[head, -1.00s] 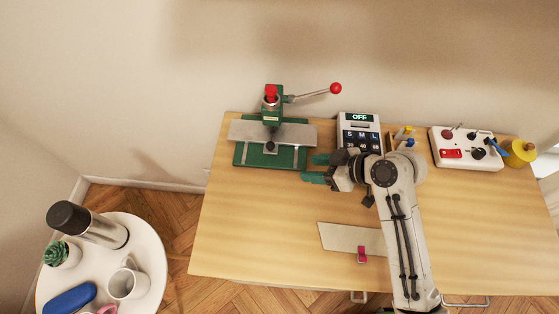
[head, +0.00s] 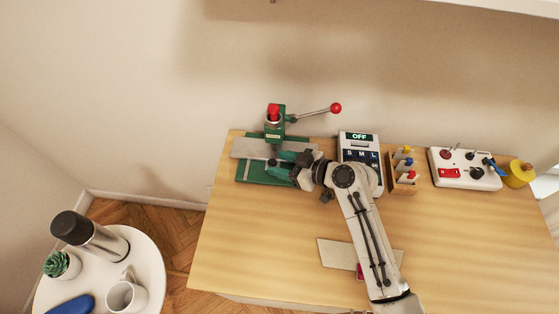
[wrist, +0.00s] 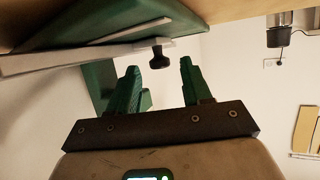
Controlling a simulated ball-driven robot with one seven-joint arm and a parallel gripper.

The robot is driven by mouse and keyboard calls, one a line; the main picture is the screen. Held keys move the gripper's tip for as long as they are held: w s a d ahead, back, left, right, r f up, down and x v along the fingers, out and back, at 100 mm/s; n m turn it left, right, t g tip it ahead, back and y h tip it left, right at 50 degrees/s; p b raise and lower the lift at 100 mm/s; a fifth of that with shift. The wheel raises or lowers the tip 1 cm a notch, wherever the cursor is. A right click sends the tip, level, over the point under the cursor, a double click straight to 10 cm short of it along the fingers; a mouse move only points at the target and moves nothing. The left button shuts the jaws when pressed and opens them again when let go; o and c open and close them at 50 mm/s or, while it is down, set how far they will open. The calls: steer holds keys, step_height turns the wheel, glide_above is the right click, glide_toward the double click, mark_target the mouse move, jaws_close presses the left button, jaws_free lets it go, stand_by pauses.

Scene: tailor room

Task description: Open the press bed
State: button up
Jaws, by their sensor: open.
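The press (head: 274,128) stands at the back left of the table, with a green base, a red top and a lever ending in a red ball. Its grey bed plate (head: 247,148) lies across the green base. My gripper (head: 283,160) is at the front right part of the bed, with its green fingers partly over the plate. In the wrist view, the gripper (wrist: 158,80) is open, and the small black knob (wrist: 159,58) of the bed shows just beyond and between the fingertips. The bed plate (wrist: 85,57) runs in from the left there. I see nothing held.
A control box (head: 359,147) reading OFF stands right of the press, near my arm. A wooden rack (head: 403,178) with small coloured tools and a white switch box (head: 465,168) are further right. A pale sheet (head: 335,254) lies at the front. The table's left front is clear.

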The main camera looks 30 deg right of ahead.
steer(key=shift+w+a+f, duration=0.2)
steer(key=shift+w+a, duration=0.05)
steer(key=shift+w, duration=0.1)
jaws_close()
stand_by(0.3)
